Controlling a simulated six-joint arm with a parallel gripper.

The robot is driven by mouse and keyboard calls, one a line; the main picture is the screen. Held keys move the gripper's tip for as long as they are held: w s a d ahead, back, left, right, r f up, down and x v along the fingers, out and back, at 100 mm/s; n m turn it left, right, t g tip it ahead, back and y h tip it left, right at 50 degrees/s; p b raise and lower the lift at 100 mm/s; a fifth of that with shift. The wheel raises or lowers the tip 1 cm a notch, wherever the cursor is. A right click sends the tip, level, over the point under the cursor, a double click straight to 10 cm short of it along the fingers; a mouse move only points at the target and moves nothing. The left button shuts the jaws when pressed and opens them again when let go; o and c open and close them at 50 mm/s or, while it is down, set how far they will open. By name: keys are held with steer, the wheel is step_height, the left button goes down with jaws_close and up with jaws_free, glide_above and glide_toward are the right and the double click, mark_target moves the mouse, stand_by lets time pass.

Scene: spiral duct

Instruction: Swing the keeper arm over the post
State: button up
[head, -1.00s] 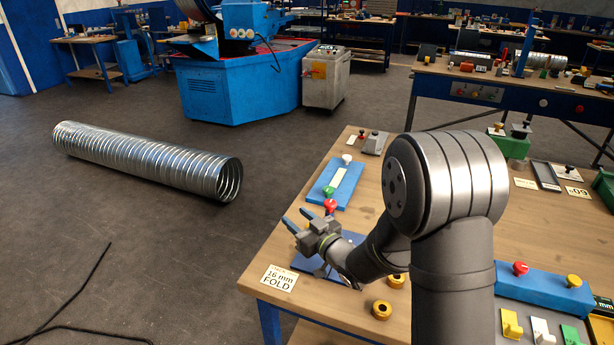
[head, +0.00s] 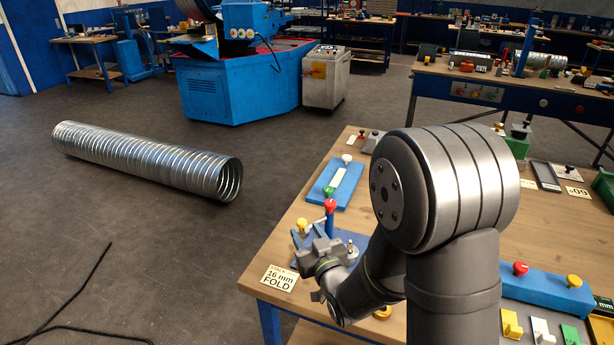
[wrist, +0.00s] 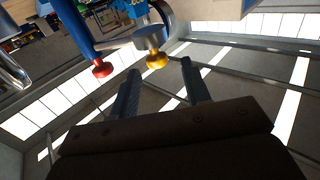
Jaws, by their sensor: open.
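The keeper arm is a short metal bar (wrist: 122,43) with a yellow knob (head: 302,223) at its free end. In the wrist view the bar runs from beside a blue upright with a red knob (wrist: 102,69) to the yellow knob (wrist: 156,60). A bare metal post (head: 350,250) stands on the blue base plate, right of the blue upright (head: 330,215). A metal cylinder, likely this post, also shows at the wrist view's left edge (wrist: 12,70). My gripper (wrist: 159,68) is open; the yellow knob shows between and just beyond its fingertips. In the head view my gripper (head: 301,240) is just below the knob.
The "16 mm FOLD" card (head: 279,277) lies at the table's near left corner. A blue block with a white-knobbed strip (head: 337,182) lies behind the fixture. A brass ring (head: 382,313) is partly hidden by my arm. The spiral duct (head: 150,160) lies on the floor.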

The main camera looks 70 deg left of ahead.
steer(key=d, duration=0.9)
steer(key=w+a+r+m+h, duration=0.1)
steer(key=a+r, duration=0.1)
steer(key=a, duration=0.2)
steer(key=w+a+r+m+t+h, duration=0.1)
steer(key=a+r+m+h, duration=0.1)
steer(key=a, duration=0.3)
steer(key=a+r+m+h, duration=0.2)
steer(key=a, duration=0.3)
steer(key=shift+w+a+r+t, duration=0.2)
steer(key=shift+w+t, duration=0.1)
steer(key=shift+w, duration=0.1)
steer(key=shift+a+r+m+h, duration=0.2)
steer(key=shift+r+m+h, duration=0.25)
steer(key=shift+h, duration=0.55)
steer(key=s+d+r+m+h, duration=0.3)
steer(key=d+r+h, duration=0.25)
steer(key=r, duration=0.35)
glide_above(304, 221)
steer(key=shift+g+h, duration=0.4)
steer(key=shift+h, duration=0.05)
step_height(304, 221, down, 9)
steer(key=shift+f, duration=0.1)
steer(key=v, duration=1)
